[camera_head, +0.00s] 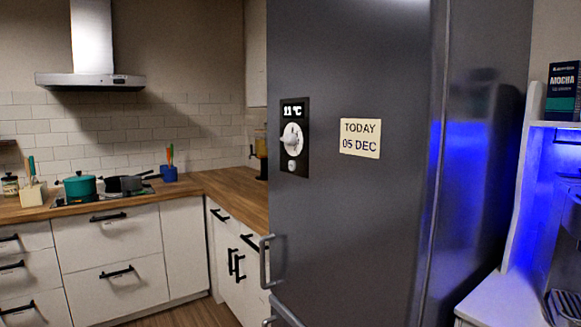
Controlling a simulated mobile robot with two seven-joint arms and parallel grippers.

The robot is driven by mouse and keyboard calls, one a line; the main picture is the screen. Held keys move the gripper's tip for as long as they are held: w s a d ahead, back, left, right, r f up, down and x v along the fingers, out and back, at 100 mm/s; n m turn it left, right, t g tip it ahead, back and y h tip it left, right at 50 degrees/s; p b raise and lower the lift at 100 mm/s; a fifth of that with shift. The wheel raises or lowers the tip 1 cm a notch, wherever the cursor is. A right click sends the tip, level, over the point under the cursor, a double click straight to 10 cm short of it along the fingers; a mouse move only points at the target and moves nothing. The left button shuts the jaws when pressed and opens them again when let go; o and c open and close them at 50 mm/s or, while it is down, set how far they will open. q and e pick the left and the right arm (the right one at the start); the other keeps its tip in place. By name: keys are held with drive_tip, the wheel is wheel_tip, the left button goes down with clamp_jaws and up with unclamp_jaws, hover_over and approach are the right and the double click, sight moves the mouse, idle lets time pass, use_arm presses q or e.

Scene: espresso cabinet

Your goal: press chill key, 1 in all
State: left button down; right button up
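A black control panel (308,150) is on the front of a tall dark grey fridge (370,220). Its small display (293,111) shows a temperature in °C, which looks like 11. Below it is a round white dial (291,139) with a knob. Under the dial is a small round light key (291,165), which may be the chill key; I cannot read a label on it. Nothing touches the panel. Neither of my grippers is in view.
A sign (360,138) reading "TODAY 05 DEC" is on the fridge, right of the panel. A metal handle (264,262) sticks out at the fridge's lower left edge. A wooden counter (225,187) is behind at left. A blue-lit machine (565,200) stands at right.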

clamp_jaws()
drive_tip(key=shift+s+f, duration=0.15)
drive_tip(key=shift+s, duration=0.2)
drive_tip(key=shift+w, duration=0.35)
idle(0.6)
